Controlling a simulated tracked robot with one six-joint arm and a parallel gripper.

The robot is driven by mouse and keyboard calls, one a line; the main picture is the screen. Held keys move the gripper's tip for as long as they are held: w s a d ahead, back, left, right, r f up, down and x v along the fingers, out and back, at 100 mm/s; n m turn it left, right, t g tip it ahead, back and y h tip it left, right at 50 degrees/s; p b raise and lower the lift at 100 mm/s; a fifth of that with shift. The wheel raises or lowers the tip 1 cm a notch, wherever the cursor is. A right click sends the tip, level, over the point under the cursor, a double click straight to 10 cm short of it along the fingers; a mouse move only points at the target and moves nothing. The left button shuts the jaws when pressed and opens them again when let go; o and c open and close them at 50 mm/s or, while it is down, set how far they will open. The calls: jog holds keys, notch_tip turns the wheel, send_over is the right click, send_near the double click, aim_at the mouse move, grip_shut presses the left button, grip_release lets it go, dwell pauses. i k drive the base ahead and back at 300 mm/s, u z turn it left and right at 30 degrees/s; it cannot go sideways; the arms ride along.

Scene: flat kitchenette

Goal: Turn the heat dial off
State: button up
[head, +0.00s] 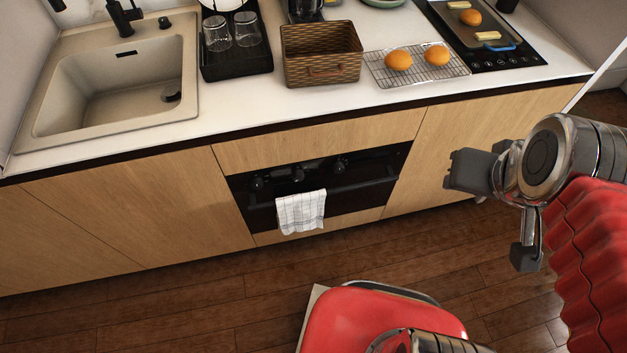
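Three black dials sit in a row on the black oven front: a left dial (257,183), a middle dial (298,174) and a right dial (339,166). Their markings are too small to read, so I cannot tell which is the heat dial or how each is turned. My gripper (468,171) is at the right of the head view, in front of the right cabinet door and well apart from the dials. It touches nothing that I can see. Its angle hides whether its fingers are open or shut.
A white checked towel (301,212) hangs on the oven handle (363,187) below the dials.

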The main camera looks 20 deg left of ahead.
aim_at(298, 175)
jog(key=z, duration=0.1)
jog(key=k, duration=1.35)
jog(key=u, duration=1.5)
jog(key=i, duration=1)
jog(key=u, duration=0.05)
